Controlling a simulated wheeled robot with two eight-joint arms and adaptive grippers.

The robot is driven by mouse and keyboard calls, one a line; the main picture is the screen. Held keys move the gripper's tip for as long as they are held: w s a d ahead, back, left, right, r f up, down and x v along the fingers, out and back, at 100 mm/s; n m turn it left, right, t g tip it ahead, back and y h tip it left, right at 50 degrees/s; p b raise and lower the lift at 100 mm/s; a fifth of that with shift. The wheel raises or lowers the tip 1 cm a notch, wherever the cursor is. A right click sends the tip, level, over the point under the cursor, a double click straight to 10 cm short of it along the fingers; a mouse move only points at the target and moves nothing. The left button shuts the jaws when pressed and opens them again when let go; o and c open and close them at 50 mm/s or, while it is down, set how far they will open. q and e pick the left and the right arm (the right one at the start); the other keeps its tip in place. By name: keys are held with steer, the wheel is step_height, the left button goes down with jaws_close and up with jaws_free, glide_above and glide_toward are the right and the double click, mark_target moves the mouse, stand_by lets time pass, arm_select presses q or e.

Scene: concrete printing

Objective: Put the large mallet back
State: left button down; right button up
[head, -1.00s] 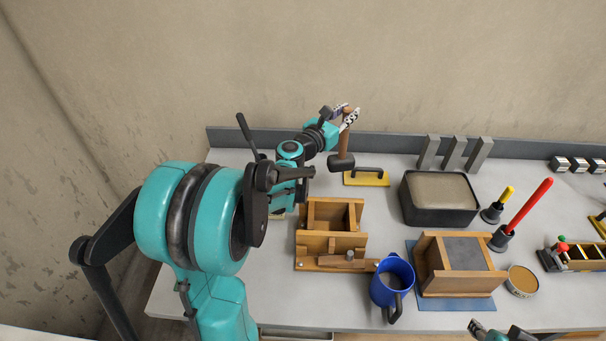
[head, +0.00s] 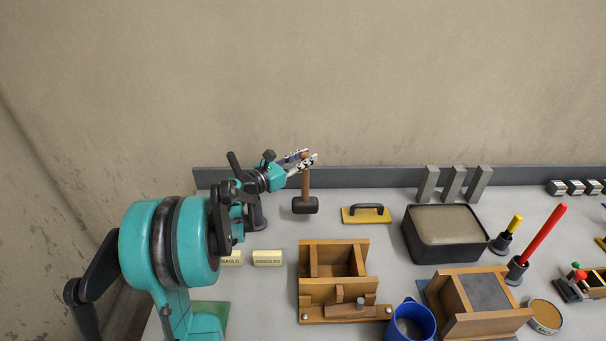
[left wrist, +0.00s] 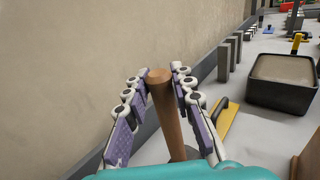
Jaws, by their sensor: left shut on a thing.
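The large mallet (head: 306,205) has a brown wooden handle and a dark head. It hangs upright with the head down, near the back of the table. My left gripper (head: 305,160) is shut on the top part of its handle. From the head view I cannot tell whether the mallet head touches the table. My right gripper is not in view.
A yellow float (head: 366,215) lies right of the mallet. A black tub (head: 444,255) of grey material stands further right. A wooden mould (head: 334,308) and a blue jug (head: 412,325) are nearer. Small labelled blocks (head: 268,258) lie left. A low ledge (head: 390,180) runs along the wall.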

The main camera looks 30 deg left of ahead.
mark_target(305, 184)
arm_select(q)
steer(key=shift+a+f+b, duration=0.2)
steer(key=shift+f+b, duration=0.75)
steer(key=shift+f, duration=1.1)
steer(key=shift+f, duration=0.2)
steer(key=c, duration=1.3)
jaws_free()
steer(key=shift+r, duration=0.15)
